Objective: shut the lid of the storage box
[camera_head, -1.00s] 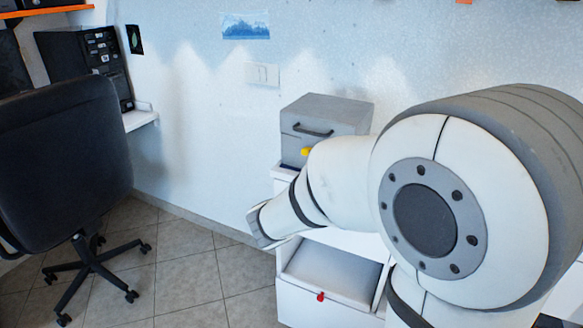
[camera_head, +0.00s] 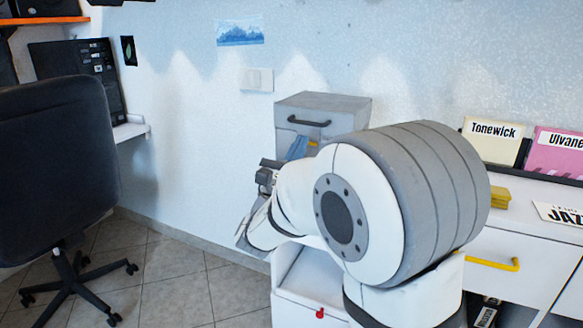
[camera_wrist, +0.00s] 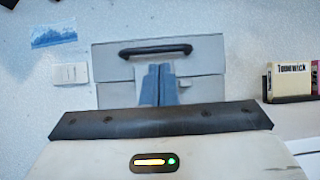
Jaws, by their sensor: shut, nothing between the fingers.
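The grey storage box (camera_head: 350,124) stands against the wall, with a black handle (camera_head: 309,122) on its front. It also shows straight ahead in the wrist view (camera_wrist: 205,62), where a seam runs across the front below the handle (camera_wrist: 155,49). I see no clear gap there, and cannot tell whether the lid is fully shut. My gripper (camera_wrist: 158,68) has its blue fingers together and empty, in front of the box and just below the handle. In the head view the gripper (camera_head: 298,146) overlaps the box front; contact cannot be told. My arm hides the box's lower part.
An open white drawer (camera_head: 290,303) with a red knob is below the box. To the right are a white cabinet (camera_head: 535,262) with a yellow handle, and record sleeves (camera_head: 494,139). An office chair (camera_head: 58,150) stands at left, with tiled floor between.

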